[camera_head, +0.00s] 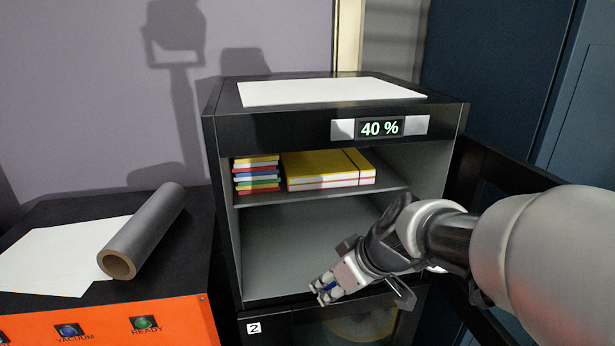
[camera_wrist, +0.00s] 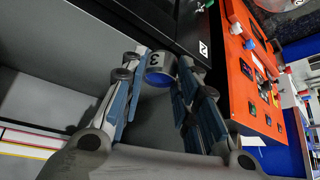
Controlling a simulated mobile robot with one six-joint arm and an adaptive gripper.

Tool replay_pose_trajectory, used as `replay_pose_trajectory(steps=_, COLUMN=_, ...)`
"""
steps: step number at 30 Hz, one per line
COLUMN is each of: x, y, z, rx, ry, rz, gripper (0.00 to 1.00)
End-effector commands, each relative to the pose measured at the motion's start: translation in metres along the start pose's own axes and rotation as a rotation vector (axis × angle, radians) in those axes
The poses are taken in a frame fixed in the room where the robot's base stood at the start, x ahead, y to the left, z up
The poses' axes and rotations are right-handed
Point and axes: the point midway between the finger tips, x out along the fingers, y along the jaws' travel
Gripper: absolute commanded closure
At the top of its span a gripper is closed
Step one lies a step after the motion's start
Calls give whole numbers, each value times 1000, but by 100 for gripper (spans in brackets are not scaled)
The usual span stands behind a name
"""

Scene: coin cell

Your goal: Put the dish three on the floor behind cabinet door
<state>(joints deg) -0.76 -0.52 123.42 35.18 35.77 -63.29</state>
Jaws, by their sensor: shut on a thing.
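My gripper (camera_head: 326,288) is at the front of the open black cabinet (camera_head: 270,127), near the front edge of its lower compartment. It is shut on a small round dish marked 3 (camera_wrist: 159,66), held between the fingertips; the fingers also show in the wrist view (camera_wrist: 158,82). In the head view only a bit of blue shows between the fingertips. The grey cabinet floor (camera_head: 275,272) below the shelf looks bare where visible; my arm hides its right part. The cabinet door (camera_head: 505,172) stands open at the right, partly behind my arm.
A shelf (camera_head: 270,198) above the floor holds a stack of thin books (camera_head: 256,174) and yellow books (camera_head: 327,168). A lower unit labelled 2 (camera_head: 254,328) lies beneath. An orange-fronted box (camera_head: 110,325) with a grey roll (camera_head: 145,230) stands at the left.

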Motion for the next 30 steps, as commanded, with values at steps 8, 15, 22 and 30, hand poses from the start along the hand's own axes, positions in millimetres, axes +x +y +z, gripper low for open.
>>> replay_pose_trajectory(steps=8, x=35, y=36, z=-59, rx=0, ry=-2, rz=-1, gripper=95)
replay_pose_trajectory(steps=15, x=63, y=63, z=-102, rx=0, ry=-2, rz=0, gripper=95)
replay_pose_trajectory(steps=22, x=85, y=68, z=-100, rx=2, ry=-1, rz=0, gripper=95)
replay_pose_trajectory(steps=30, x=114, y=68, z=-80, rx=4, ry=-4, rz=-2, gripper=95)
